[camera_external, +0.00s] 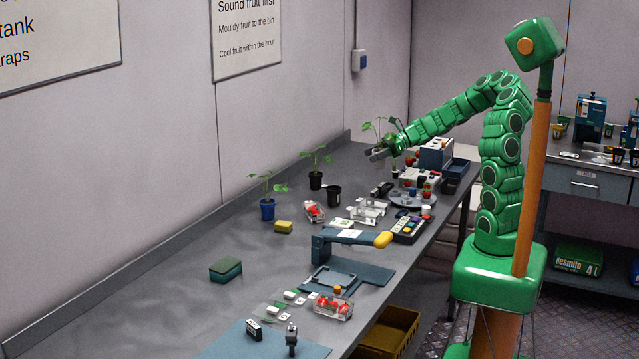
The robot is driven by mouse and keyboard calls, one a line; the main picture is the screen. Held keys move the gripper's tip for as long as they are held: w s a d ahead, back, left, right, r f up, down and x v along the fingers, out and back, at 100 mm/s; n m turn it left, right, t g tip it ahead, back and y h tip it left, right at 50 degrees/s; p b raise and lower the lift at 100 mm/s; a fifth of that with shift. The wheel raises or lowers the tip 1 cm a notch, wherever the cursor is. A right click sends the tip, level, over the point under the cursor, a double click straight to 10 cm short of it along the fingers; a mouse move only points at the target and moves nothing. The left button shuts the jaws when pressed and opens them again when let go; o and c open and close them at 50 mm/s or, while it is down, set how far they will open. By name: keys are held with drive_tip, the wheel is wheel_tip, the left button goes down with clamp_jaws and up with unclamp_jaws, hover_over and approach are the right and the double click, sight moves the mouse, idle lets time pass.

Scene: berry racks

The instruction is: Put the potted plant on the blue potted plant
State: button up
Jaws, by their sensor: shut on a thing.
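The blue potted plant (267,210), a green seedling in a blue pot, stands upright on the bench, left of centre. Another potted plant in a black pot (316,181) stands behind it to the right. My gripper (377,155) is at the far end of the bench, right of both plants, with its grey fingers pointing left. A third plant (375,127) rises directly at the fingers; only its leaves and stem show clearly. My gripper is shut, apparently on this plant, whose pot is hidden by the fingers.
An empty black pot (334,197) stands between the plants and a white rack (366,210). A yellow sponge (283,227) and a clear berry punnet (314,212) lie near the blue pot. A press with a yellow handle (383,240) stands nearer. The bench's left side is mostly clear.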

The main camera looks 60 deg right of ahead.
drive_tip(key=w+a+r+n+g+y, duration=0.15)
drive_tip(key=w+a, duration=0.35)
drive_tip(key=a, duration=0.6)
drive_tip(key=w+a+r+n+g+y, duration=0.1)
drive_tip(key=w+a+r, duration=0.25)
drive_tip(key=a, duration=0.65)
drive_tip(key=w+a+r+n+g+y, duration=0.15)
drive_tip(key=w+a, duration=0.35)
drive_tip(key=a, duration=0.6)
hover_over(262, 203)
drive_tip(key=shift+h, duration=0.4)
drive_tip(key=shift+s+f, duration=0.15)
drive_tip(key=shift+f, duration=2.15)
drive_tip(key=shift+s+f, duration=0.1)
drive_tip(key=shift+f, duration=2.2)
drive_tip(key=shift+w+f, duration=0.15)
drive_tip(key=shift+f, duration=1.55)
drive_tip(key=shift+a+f, duration=0.1)
drive_tip(key=o, duration=1.1)
